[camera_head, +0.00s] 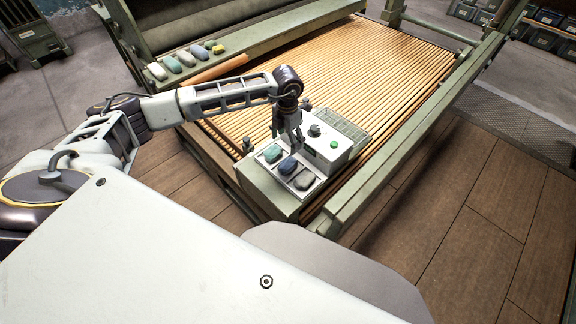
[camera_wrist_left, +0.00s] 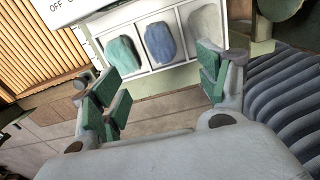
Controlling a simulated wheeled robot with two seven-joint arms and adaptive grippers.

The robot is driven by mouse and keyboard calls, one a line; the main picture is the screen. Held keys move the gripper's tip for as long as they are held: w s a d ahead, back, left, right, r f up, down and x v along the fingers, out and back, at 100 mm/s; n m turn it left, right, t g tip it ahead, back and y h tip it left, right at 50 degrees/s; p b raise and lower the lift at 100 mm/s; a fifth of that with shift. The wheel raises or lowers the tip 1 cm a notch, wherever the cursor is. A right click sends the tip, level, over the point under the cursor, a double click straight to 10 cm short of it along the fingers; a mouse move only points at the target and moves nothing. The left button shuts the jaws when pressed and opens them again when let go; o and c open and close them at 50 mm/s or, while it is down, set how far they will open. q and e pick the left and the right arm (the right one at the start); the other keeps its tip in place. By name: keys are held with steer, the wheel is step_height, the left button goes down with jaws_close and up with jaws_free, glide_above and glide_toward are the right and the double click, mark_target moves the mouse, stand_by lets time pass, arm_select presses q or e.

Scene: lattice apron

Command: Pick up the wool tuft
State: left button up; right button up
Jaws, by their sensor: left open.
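A white tray (camera_head: 308,192) with three compartments sits at the near end of the slatted frame. It holds a green wool tuft (camera_head: 272,153), a dark blue tuft (camera_head: 288,165) and a grey tuft (camera_head: 303,180), one in each compartment. In the left wrist view the green tuft (camera_wrist_left: 123,55), blue tuft (camera_wrist_left: 159,42) and pale grey tuft (camera_wrist_left: 207,30) lie just beyond the fingertips. My left gripper (camera_head: 292,146) is open and empty, close above the tray near the blue tuft. Its green-padded fingers (camera_wrist_left: 163,82) are spread wide. My right gripper is not in view.
A white control box (camera_head: 328,143) with a black knob and green button stands right beside the tray. Behind it is a mesh panel (camera_head: 343,125) on wooden slats (camera_head: 350,65). Several coloured pieces (camera_head: 187,58) lie on the far left rail.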

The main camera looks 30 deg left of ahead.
mark_target(288, 162)
arm_select(q)
steer(key=shift+f, duration=4.35)
steer(key=shift+f, duration=0.1)
steer(key=shift+d+f, duration=0.1)
steer(key=shift+f, duration=2.4)
steer(key=shift+c, duration=0.4)
steer(key=c, duration=0.8)
